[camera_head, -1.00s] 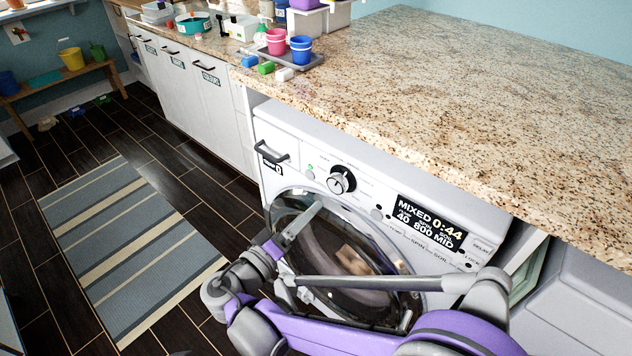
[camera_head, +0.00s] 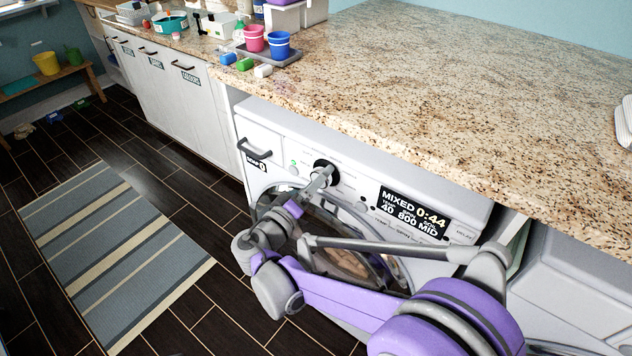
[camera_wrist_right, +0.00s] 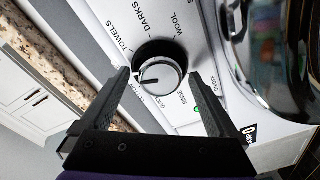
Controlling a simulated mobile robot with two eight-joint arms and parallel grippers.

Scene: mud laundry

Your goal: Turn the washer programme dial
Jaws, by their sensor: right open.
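The washer (camera_head: 360,165) stands under the granite counter, its front facing my right arm. Its programme dial (camera_head: 327,170) is a round knob with a black ring, partly hidden by my gripper in the head view. In the right wrist view the dial (camera_wrist_right: 162,75) is silver, with a dark pointer line toward the left and programme names around it. My right gripper (camera_head: 322,180) is open at the dial. In the wrist view its two fingers (camera_wrist_right: 168,84) stand apart on either side of the knob, with gaps showing. My left gripper is not in view.
The display (camera_head: 412,212) reads MIXED 0:44. The drawer handle (camera_head: 254,148) sticks out left of the dial, and the round door (camera_head: 340,240) lies below. Cups stand on a tray (camera_head: 280,59) on the counter (camera_head: 440,90). A striped rug (camera_head: 110,250) covers the floor at left.

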